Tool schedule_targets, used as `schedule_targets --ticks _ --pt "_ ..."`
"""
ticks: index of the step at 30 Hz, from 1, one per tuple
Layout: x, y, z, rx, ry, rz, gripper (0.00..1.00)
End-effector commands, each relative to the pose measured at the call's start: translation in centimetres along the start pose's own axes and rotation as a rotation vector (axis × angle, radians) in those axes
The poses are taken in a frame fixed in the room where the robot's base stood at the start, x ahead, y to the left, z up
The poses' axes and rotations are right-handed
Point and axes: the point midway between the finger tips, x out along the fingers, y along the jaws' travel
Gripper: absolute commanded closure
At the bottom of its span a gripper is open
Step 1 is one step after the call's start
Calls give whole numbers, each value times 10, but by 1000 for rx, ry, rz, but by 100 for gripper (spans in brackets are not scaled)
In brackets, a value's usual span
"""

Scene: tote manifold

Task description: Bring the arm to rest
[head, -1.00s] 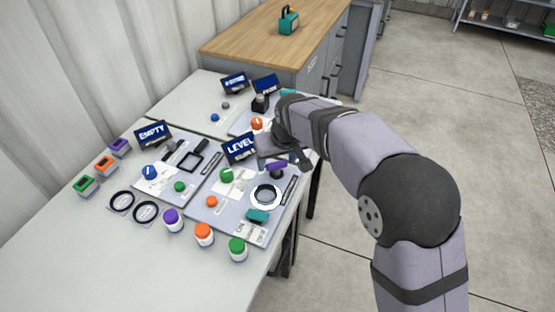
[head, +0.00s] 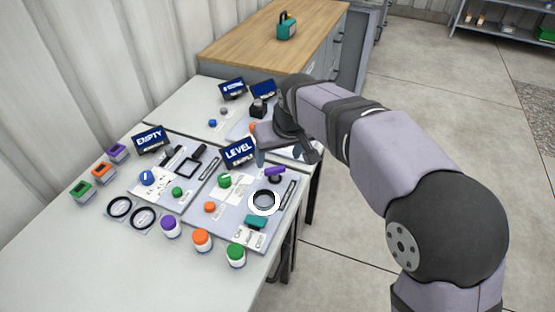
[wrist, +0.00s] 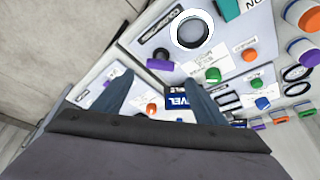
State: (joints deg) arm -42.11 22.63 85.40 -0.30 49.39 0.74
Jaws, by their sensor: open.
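My gripper (head: 287,157) is above the far right part of the white table, beside the blue LEVEL sign (head: 239,152). Its two fingers also show in the wrist view (wrist: 158,98), spread apart with nothing between them. Below the fingers lie panels with the LEVEL sign (wrist: 178,101) and an orange knob (wrist: 151,108). My arm reaches in from the right over the floor and hides part of the far panel in the head view.
The white table (head: 60,245) holds an EMPTY sign (head: 149,138), a white ring (head: 264,202), a purple-handled valve (head: 275,172) and several jars, including a green-lidded one (head: 236,255). A wooden-topped cabinet (head: 265,40) stands behind. The floor (head: 350,265) on the right is open.

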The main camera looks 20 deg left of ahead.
Motion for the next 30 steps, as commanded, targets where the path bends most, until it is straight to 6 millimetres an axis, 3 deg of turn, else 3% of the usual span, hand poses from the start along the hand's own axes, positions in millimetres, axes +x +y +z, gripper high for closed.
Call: schedule_targets --ticks 15,20,23,26,30 --pt "-5 0 0 0 1 0 34" --pt "-4 15 10 26 -14 11 34" --pt "-4 40 31 70 -39 28 34" --pt "-5 74 66 140 -78 53 34" --pt "-9 125 140 276 -152 92 34"
